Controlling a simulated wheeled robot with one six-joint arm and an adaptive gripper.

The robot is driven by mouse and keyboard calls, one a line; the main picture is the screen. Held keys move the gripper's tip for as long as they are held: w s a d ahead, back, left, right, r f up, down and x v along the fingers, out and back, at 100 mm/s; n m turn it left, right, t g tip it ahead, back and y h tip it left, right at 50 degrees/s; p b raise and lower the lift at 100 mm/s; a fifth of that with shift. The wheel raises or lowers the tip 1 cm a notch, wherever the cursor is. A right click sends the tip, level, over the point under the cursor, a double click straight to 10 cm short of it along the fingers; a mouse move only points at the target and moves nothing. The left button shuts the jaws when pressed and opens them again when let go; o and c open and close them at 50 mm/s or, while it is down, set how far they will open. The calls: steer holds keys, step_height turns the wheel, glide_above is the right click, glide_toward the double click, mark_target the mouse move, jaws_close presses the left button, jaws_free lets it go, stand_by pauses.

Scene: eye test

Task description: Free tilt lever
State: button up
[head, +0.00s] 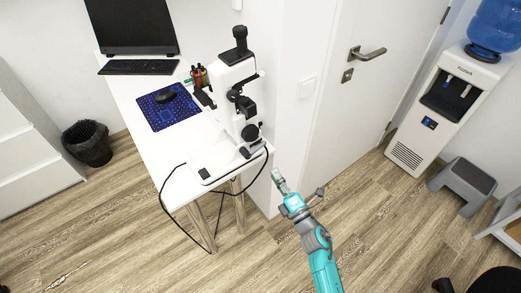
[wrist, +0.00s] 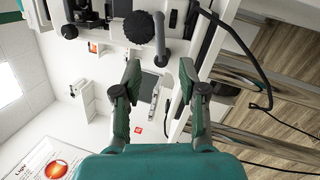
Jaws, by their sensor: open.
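A white and black eye instrument (head: 230,80) stands on the white desk (head: 150,90), near its right end. It has a black eyepiece on top and a large dark knob (head: 250,132) low on its side. In the wrist view a ridged black knob (wrist: 139,27) shows at the top, with a grey lever (wrist: 160,42) with a rounded end beside it. I cannot tell for sure that this is the tilt lever. My gripper (head: 279,180) is open and empty, right of and apart from the instrument. In the wrist view its fingertips (wrist: 159,76) stand apart, below the lever end.
A black cable (head: 264,165) loops off the desk's front right edge. A white wall and door (head: 345,100) stand close on the right. Floor (head: 120,215) is clear in front; a step stool (head: 465,180) stands right.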

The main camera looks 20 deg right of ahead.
steer(key=x, duration=1.1)
steer(key=shift+w, duration=0.2)
jaws_close()
